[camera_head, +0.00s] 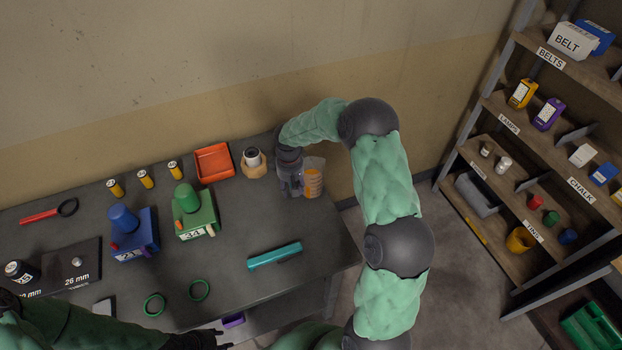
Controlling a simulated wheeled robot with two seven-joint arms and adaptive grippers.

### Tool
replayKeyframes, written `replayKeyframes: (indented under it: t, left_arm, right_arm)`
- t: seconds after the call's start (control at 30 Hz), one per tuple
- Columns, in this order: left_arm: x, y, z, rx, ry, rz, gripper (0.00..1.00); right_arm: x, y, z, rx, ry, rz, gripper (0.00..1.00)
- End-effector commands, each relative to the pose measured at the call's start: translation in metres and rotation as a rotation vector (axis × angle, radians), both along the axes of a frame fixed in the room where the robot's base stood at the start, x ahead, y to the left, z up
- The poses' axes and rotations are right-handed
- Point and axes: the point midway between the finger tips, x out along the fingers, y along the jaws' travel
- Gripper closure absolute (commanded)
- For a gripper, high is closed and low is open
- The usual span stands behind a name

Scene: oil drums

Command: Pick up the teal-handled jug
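A clear jug (313,181) with orange contents or markings stands at the right end of the dark table, near its back corner. I cannot make out a teal handle on it; its left side is hidden by my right gripper. My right gripper (291,190) points down right beside the jug's left side, and its fingers are too small and dark to tell open from shut. My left gripper (222,340) is low at the front edge of the table, far from the jug, with its fingertips apart and nothing between them.
A round wooden stand with a white cup (253,160) and a red tray (214,162) are left of my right gripper. A teal bar (275,256) lies in front. Green (195,216) and blue (134,238) blocks stand further left. Shelving (530,120) is at right.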

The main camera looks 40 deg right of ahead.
Motion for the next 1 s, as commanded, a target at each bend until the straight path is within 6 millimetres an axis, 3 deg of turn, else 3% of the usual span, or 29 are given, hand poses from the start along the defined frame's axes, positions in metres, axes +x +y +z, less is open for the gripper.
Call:
replayKeyframes:
  t: [0.27, 0.4, 0.43, 1.0]
  left_arm:
    - [0.0, 0.0, -0.0002, 0.0, 0.0, 0.0, 0.6]
    - [0.0, 0.0, -0.0002, 0.0, 0.0, 0.0, 0.6]
    - [0.0, 0.0, -0.0002, 0.0, 0.0, 0.0, 0.6]
    - [0.0, 0.0, 0.0, 0.0, 0.0, 0.0, 0.6]
  right_arm:
    - [0.0004, -0.0005, -0.0046, -0.001, -0.002, 0.0, 0.56]
    - [0.0003, -0.0004, -0.0046, -0.001, -0.001, -0.001, 0.96]
    - [0.0003, -0.0004, -0.0046, -0.001, -0.001, -0.001, 1.0]
    - [0.001, -0.0007, -0.0006, -0.002, -0.003, -0.001, 1.0]
